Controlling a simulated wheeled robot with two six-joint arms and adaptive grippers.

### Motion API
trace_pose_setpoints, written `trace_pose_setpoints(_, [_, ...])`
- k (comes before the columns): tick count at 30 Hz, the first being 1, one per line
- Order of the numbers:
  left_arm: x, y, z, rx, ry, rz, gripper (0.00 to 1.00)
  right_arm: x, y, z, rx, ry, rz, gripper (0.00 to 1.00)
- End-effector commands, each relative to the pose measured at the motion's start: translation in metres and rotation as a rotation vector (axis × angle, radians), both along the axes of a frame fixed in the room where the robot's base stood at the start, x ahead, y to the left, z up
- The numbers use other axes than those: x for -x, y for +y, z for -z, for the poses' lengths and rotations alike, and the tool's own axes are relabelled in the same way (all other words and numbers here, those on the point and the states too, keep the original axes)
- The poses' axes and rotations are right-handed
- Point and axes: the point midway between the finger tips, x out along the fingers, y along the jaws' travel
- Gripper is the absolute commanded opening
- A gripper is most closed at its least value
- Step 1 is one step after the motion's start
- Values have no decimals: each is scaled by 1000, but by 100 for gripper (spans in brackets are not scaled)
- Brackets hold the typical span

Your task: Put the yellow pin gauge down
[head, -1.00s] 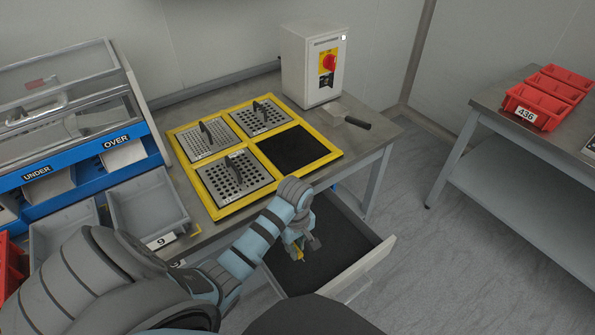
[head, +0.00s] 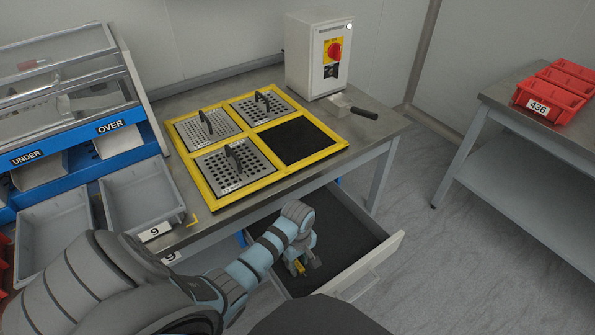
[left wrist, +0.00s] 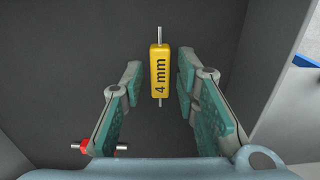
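The yellow pin gauge (left wrist: 160,72), marked "4 mm", has a thin metal pin at each end. In the left wrist view it lies between the fingers of my left gripper (left wrist: 160,82), with a gap on each side. The gripper is open. In the head view the left gripper (head: 301,266) is inside the open drawer (head: 347,232), with the yellow gauge (head: 314,264) partly showing beside its fingers. The gauge appears to be on the dark drawer floor. My right gripper is not in view.
A red pin gauge (left wrist: 84,147) lies in the drawer, partly hidden behind the left finger. The drawer walls are close around the gripper. Above stands the bench with a yellow frame (head: 228,200) of perforated plates, grey bins (head: 140,203) and a switch box (head: 312,60).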

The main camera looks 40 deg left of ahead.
Motion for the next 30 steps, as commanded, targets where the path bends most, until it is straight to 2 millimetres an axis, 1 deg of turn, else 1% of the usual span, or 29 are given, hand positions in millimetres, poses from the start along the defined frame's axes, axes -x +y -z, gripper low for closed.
trace_pose_setpoints(8, [0, 0, 0, 0, 0, 0, 34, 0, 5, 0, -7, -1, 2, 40])
trace_pose_setpoints(10, [0, 0, -4, -1, 0, 0, 34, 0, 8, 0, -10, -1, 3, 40])
trace_pose_setpoints(11, [0, 0, -9, -1, -1, 0, 34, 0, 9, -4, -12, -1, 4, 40])
trace_pose_setpoints(14, [0, 1, -31, -2, -2, 1, 34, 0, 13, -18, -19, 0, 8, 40])
trace_pose_setpoints(18, [-1, 0, -74, -1, -3, 1, 34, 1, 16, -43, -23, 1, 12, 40])
trace_pose_setpoints(22, [-1, 0, -106, 0, -3, 0, 34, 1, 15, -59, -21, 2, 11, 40])
trace_pose_setpoints(24, [-1, 0, -117, 0, -2, 0, 34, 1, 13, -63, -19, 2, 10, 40])
trace_pose_setpoints(26, [0, 0, -122, 0, -1, 0, 34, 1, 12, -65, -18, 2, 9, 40])
trace_pose_setpoints(30, [0, 0, -124, 0, 0, 0, 34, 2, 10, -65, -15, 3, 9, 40])
